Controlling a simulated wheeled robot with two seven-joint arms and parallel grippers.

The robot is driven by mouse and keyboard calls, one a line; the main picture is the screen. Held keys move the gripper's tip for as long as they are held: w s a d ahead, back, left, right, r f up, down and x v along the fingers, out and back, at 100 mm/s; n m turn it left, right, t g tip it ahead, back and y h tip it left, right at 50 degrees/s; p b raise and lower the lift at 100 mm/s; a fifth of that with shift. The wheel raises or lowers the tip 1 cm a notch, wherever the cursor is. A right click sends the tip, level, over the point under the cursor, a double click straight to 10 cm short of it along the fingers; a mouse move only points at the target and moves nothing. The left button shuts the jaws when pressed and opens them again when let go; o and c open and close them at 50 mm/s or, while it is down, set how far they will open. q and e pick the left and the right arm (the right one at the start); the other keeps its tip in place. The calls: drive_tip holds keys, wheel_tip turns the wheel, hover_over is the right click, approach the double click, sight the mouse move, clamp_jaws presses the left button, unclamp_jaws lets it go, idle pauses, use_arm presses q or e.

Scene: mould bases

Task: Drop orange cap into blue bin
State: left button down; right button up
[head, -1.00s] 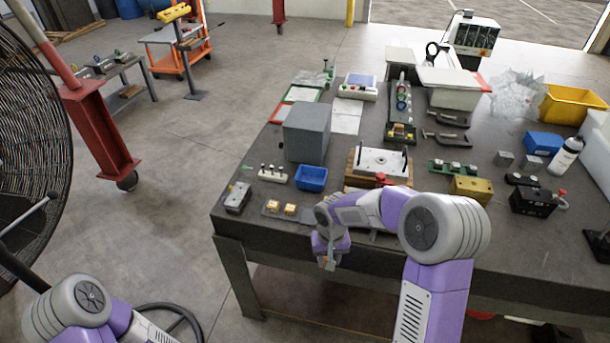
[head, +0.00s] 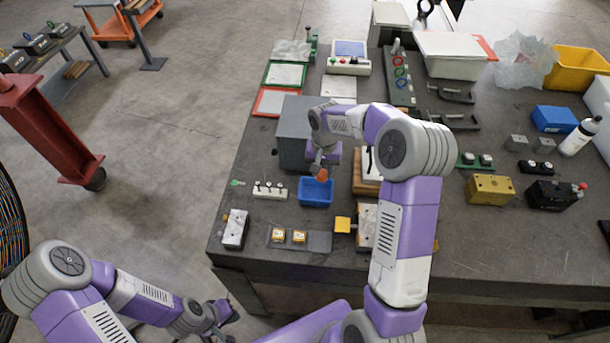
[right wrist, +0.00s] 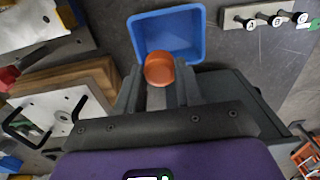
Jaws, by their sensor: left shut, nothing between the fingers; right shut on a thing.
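The orange cap (head: 321,174) is held in my right gripper (head: 318,168), which is shut on it. In the right wrist view the orange cap (right wrist: 159,70) sits between the fingertips of my right gripper (right wrist: 158,88), in front of the blue bin (right wrist: 168,30). In the head view the cap appears over the back edge of the blue bin (head: 315,194), which stands on the table; its exact height above the bin is hard to tell. The inside of the bin that shows looks empty. My left gripper (head: 226,310) is shut and empty, low at the table's front.
A grey box (head: 293,140) stands right behind the bin. A white block with several pegs (head: 270,191) is left of it. A plate with yellow-topped parts (head: 315,240) lies in front. A wooden-based mould (head: 364,184) is on the right, partly behind my right arm.

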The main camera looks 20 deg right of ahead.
drive_tip(key=shift+s+f+b, duration=0.25)
drive_tip(key=shift+f+b, duration=0.05)
wheel_tip(320, 180, down, 5)
drive_tip(key=b, duration=0.3)
drive_tip(key=shift+s+f+b, duration=0.1)
drive_tip(key=shift+b, duration=0.2)
drive_tip(key=o, duration=1)
wheel_tip(320, 180, up, 8)
drive_tip(key=shift+f+p, duration=0.15)
drive_tip(key=shift+p, duration=0.15)
